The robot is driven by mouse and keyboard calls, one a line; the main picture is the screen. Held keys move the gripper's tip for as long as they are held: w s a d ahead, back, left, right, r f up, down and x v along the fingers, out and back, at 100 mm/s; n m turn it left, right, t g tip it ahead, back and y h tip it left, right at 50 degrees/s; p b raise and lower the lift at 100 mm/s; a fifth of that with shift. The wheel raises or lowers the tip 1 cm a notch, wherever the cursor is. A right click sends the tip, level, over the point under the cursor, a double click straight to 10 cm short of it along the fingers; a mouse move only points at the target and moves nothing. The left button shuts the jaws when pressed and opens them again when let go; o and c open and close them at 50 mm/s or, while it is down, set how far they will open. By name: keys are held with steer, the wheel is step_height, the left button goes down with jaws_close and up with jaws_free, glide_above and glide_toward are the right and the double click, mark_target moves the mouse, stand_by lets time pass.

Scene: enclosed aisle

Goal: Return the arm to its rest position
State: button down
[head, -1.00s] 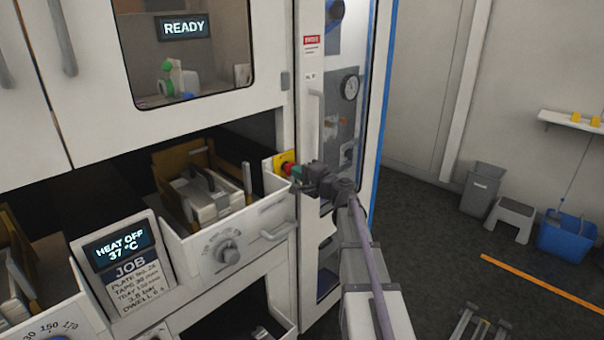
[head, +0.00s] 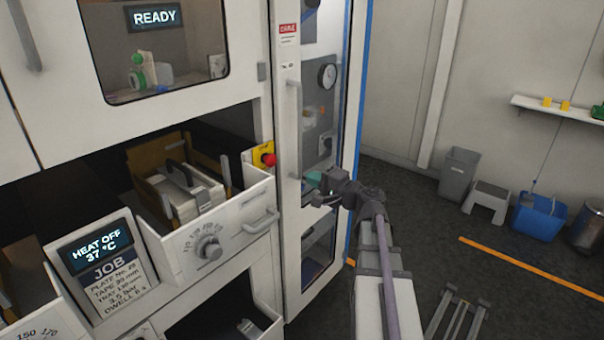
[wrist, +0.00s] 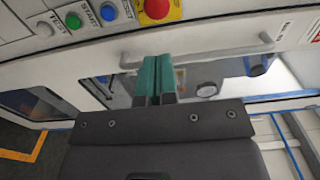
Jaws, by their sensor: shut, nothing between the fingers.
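My gripper (head: 314,183) is at the end of my arm, raised in front of the tall glass-doored cabinet (head: 289,205), right of the open drawer. In the wrist view its two green fingertips (wrist: 155,80) are together, with nothing between them. The fingers point toward the cabinet front; a long horizontal-looking handle (wrist: 200,52) crosses just beyond them in that view. I cannot tell whether they touch it, but in the head view they appear apart from the cabinet's handle (head: 295,130).
An open drawer (head: 245,212) with a dial and handle juts out at left, holding a metal block (head: 190,195). A red emergency button (head: 268,159) sits on a yellow plate close by. A grey bin (head: 458,172), step stool (head: 487,198) and blue bucket (head: 540,218) stand right.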

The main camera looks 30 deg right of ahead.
steer(key=shift+s, duration=0.1)
stand_by(0.3)
steer(key=s+a+f+n+g+h, duration=0.5)
steer(key=s+a+f+n+g, duration=0.7)
steer(key=s+a+f+g, duration=0.4)
steer(key=a+f+n+h, duration=0.1)
steer(key=a, duration=0.6)
steer(key=shift+a+f+n+g, duration=0.2)
steer(key=shift+a+n+g, duration=0.15)
steer(key=shift+n+g, duration=0.05)
